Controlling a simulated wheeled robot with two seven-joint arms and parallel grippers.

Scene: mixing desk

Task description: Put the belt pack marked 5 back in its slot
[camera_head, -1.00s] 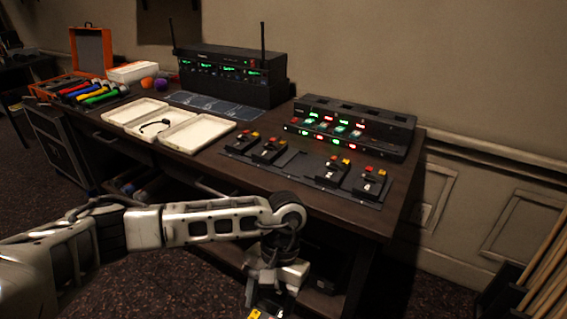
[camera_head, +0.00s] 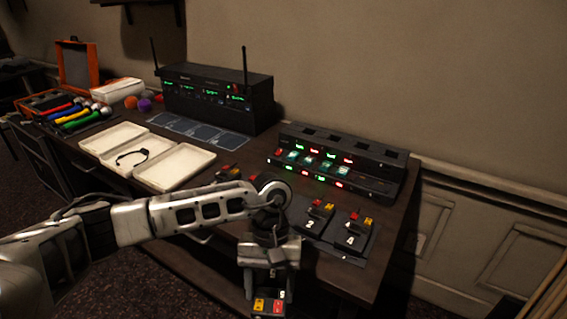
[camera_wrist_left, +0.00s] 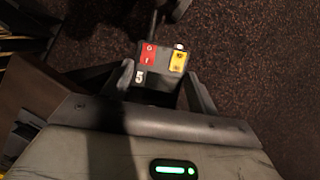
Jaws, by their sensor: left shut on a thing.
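The belt pack marked 5 (camera_head: 268,304) is a small black box with red and yellow buttons on one end. My left gripper (camera_head: 269,285) is shut on it and holds it in front of the desk edge. In the left wrist view the pack (camera_wrist_left: 158,66) sits between the fingers, with a white 5 facing the camera and dark carpet beyond. A black mat (camera_head: 331,249) on the desk bears belt pack 2 (camera_head: 314,221) and belt pack 4 (camera_head: 350,241). My left arm covers the mat's middle, so an empty slot there cannot be made out.
A black charger rack (camera_head: 390,183) with red and green lights stands behind the mat. White trays (camera_head: 176,166) lie to the left, before a black receiver unit (camera_head: 218,95) with two antennas. The dark desk edge lies close beside my gripper.

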